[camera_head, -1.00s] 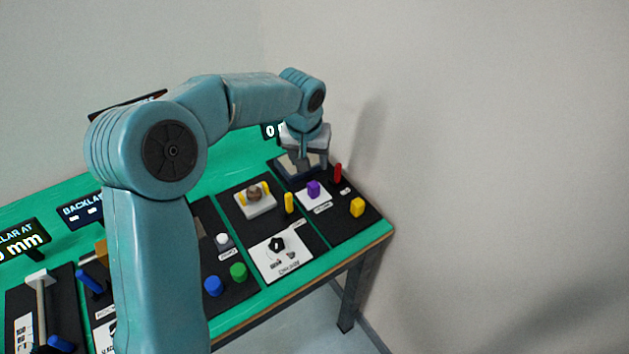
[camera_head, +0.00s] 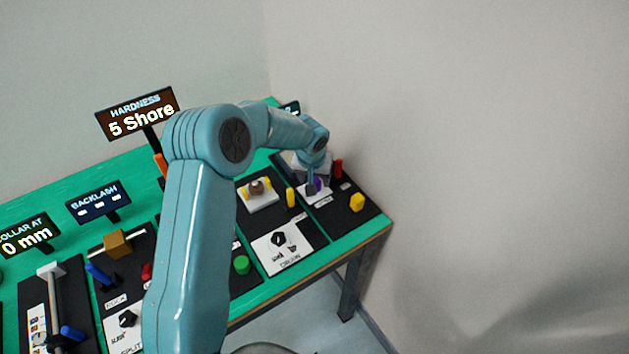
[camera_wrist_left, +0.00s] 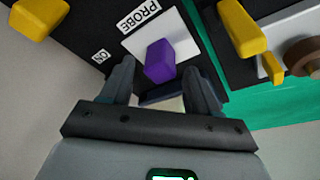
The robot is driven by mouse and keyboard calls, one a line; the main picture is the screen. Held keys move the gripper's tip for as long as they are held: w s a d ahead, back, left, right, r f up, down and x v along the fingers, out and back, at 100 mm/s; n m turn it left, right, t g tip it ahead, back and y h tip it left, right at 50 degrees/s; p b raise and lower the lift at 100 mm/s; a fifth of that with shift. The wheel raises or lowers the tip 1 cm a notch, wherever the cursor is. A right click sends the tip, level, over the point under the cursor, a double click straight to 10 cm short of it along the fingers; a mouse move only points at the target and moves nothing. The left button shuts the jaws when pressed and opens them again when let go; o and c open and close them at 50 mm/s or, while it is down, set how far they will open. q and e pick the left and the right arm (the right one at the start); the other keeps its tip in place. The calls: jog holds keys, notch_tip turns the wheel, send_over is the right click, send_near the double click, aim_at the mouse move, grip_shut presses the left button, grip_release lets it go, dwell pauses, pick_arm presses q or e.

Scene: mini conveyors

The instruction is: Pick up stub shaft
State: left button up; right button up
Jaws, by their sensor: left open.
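No part is labelled as the stub shaft, so I cannot tell for sure which one it is. My left gripper (camera_head: 313,188) is open over the panel at the far right end of the bench. In the head view the gripper partly hides the purple block (camera_head: 318,183). A red upright pin (camera_head: 339,168) stands just right of the gripper. My right gripper is not in view.
A yellow block (camera_head: 357,202) lies near the bench's right corner. Left of the gripper are a yellow peg (camera_head: 291,197) and a white fixture (camera_head: 263,202) holding a brown round part (camera_head: 256,187). Displays stand along the back. A wall is close on the right.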

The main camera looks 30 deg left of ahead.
pick_arm(q)
jog(key=shift+x, duration=0.85)
grip_shut()
